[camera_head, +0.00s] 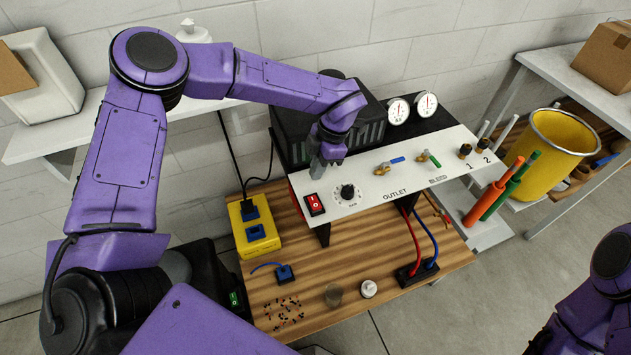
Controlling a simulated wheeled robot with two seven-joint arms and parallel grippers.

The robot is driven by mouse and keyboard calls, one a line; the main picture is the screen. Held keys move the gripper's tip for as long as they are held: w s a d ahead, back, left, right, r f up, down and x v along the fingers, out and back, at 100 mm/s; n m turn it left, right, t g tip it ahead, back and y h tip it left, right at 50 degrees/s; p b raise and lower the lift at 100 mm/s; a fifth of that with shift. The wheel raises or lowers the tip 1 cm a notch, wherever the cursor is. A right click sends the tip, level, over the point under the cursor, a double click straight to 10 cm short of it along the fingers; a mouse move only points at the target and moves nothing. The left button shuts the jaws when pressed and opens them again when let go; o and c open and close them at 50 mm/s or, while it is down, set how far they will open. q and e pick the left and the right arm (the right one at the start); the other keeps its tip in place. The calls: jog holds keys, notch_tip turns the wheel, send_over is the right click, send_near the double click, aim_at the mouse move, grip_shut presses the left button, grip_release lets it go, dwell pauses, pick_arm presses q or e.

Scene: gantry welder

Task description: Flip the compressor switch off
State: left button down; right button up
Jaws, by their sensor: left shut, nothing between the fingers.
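The compressor switch (314,204) is a red rocker marked I and O at the left end of the white control panel (372,209). I cannot tell from this view which side is pressed. My left gripper (318,170) reaches in from the left and hangs above the panel. It is shut and empty, pointing down, just behind and slightly right of the red switch, apart from it as far as I can see. The purple arm on the right (600,285) shows only in part at the lower right, and its gripper is out of view.
A black knob (347,192) sits right of the switch. Blue (391,163) and green (430,158) valve handles and two gauges (398,110) lie farther right. A yellow socket box (252,228) stands left on the wooden table (385,302). A yellow bin (552,155) stands at right.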

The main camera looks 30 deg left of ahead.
pick_arm(q)
jog(key=a+b+v, duration=0.1)
jog(key=v, duration=0.5)
jog(key=shift+w+d+r, duration=0.2)
jog(key=shift+w, duration=0.25)
